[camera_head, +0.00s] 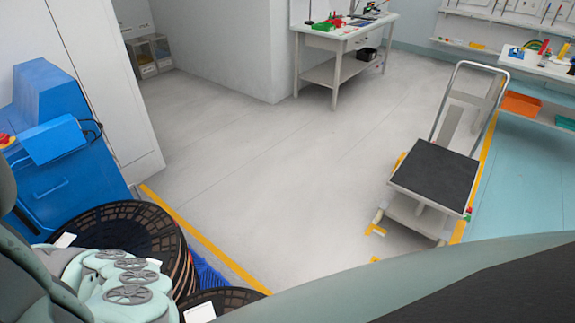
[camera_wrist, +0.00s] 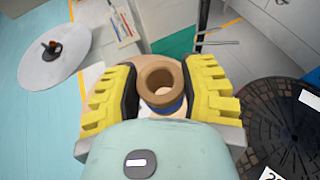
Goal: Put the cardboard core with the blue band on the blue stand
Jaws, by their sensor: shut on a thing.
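My gripper (camera_wrist: 160,92) has yellow fingers with black inner pads and is shut on the cardboard core (camera_wrist: 158,76), a short brown tube. In the wrist view its open end faces the camera, and part of a blue band (camera_wrist: 174,108) shows below the rim. The gripper and core are not seen in the head view. I cannot make out a blue stand for certain in either view. What lies directly under the core is mostly hidden by the core and the gripper.
Black reels (camera_head: 130,226) are stacked at the lower left, beside a blue machine (camera_head: 60,135); a black reel (camera_wrist: 278,120) also fills the wrist view's right. A pale round disc (camera_wrist: 54,52) lies left. A trolley (camera_head: 435,180) stands right. The middle floor is clear.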

